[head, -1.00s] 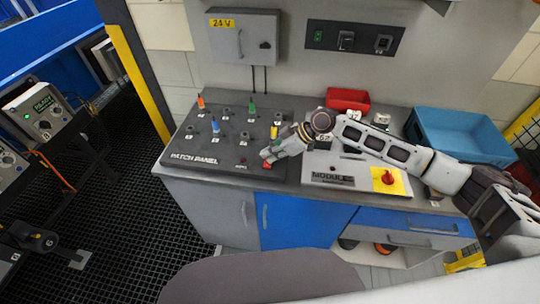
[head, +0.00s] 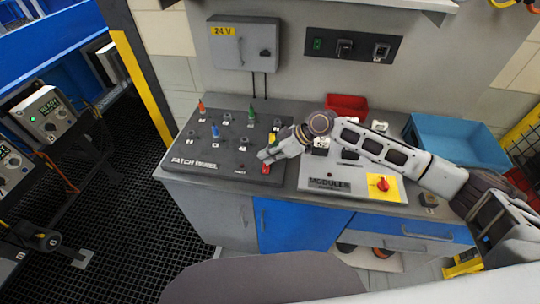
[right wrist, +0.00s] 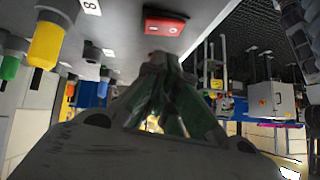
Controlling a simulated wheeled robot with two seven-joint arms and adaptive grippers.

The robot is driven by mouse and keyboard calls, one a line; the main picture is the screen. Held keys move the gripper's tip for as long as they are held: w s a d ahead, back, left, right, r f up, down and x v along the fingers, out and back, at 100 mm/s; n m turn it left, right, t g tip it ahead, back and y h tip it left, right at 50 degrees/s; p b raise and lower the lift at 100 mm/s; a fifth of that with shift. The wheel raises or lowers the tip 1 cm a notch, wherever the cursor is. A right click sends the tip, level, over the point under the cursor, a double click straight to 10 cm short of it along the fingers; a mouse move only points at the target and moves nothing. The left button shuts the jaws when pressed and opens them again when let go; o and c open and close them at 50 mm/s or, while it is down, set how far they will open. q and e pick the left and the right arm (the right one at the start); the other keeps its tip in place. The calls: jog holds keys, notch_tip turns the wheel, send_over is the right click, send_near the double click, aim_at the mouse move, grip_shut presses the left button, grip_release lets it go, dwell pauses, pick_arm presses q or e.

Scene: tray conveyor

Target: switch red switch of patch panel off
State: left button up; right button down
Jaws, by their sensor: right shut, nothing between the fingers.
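The patch panel (head: 205,162) is a dark sloped board on the bench, with several coloured plugs and sockets. Its red switch (head: 266,169) sits at the panel's lower right corner. In the right wrist view the red switch (right wrist: 165,24) is a red rocker just beyond the fingertips. My right gripper (head: 264,157) is shut and empty, with its tips right beside the switch; I cannot tell whether they touch it. The right gripper also shows in the right wrist view (right wrist: 158,62). The switch's exact tilt is not clear. My left gripper is not in view.
A module panel (head: 335,184) with a red knob on a yellow plate (head: 384,186) lies to the right. A red bin (head: 347,104) and a blue bin (head: 458,140) stand behind. A yellow plug (right wrist: 48,40) is near the right gripper.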

jog(key=shift+s+r+p, duration=0.1)
jog(key=shift+r+p, duration=0.3)
jog(key=shift+r, duration=0.2)
jog(key=s+b+v, duration=0.1)
jog(key=b+v, duration=0.1)
jog(key=v, duration=0.7)
jog(key=shift+s+r, duration=0.3)
jog(key=shift+s, duration=0.1)
jog(key=shift+d, duration=0.1)
